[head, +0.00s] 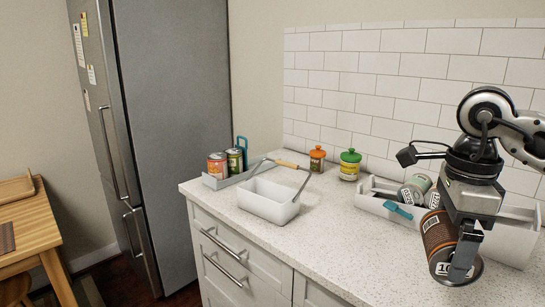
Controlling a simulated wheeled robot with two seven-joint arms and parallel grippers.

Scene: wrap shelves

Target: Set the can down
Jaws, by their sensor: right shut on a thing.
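A brown can (437,237) with a white printed label is in my right gripper (463,262), at the right of the head view. The gripper points down and its fingers are closed on the can, covering part of its right side. The can is slightly tilted, over the front part of the speckled counter (345,250). I cannot tell whether its bottom touches the counter. My left gripper is not in view.
A white rack (515,238) with lying cans (413,190) stands just behind my right gripper. A white basket (268,200) with a wooden handle, a grey tray (222,182) with cans, and two jars (349,165) stand further left. The counter's middle is clear.

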